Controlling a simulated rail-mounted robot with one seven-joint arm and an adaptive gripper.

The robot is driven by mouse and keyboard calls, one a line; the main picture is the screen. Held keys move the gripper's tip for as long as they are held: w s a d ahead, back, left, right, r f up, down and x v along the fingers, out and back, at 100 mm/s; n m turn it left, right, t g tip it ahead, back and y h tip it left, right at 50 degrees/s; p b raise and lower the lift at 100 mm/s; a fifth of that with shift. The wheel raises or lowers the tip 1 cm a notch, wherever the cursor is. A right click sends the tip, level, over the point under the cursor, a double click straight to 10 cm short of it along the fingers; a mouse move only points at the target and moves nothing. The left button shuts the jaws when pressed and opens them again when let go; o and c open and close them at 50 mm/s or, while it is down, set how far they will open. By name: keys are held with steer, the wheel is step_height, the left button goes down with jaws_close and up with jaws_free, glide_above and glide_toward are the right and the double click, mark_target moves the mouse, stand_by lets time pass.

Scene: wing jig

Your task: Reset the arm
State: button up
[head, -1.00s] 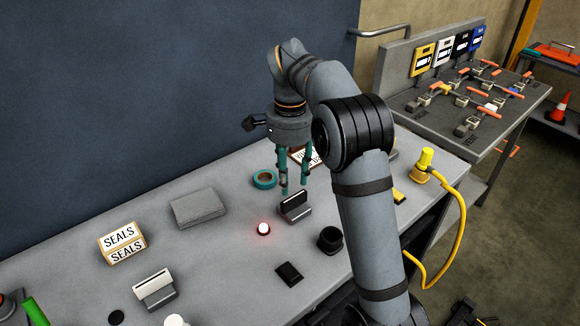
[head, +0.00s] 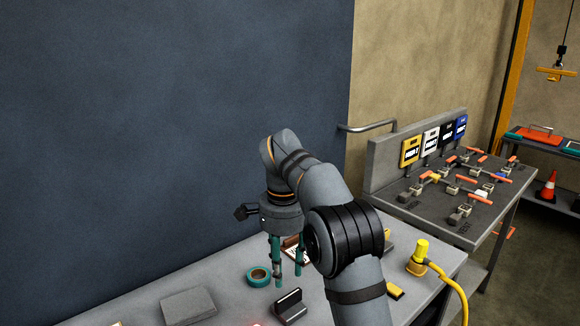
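My arm is bent over the grey bench (head: 235,265) in the head view. My gripper (head: 287,282) points down, with its teal fingers apart and nothing seen between them. The fingertips show just above and behind a dark slotted block (head: 290,306) in the picture. The exact gap between them and the bench is hard to tell. A teal tape roll (head: 258,276) lies left of the fingers. A small label sign (head: 294,252) behind the fingers is partly hidden by them and the arm.
A grey flat pad (head: 188,305) lies on the bench at left. A yellow plug fitting (head: 419,255) with a cable stands right of my arm. A grey clamp table (head: 412,208) with several tags stands behind at right. The blue wall (head: 180,130) bounds the bench's back.

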mark_target(284, 301)
step_height(284, 301, down, 11)
steer(key=shift+f, duration=0.1)
stand_by(0.3)
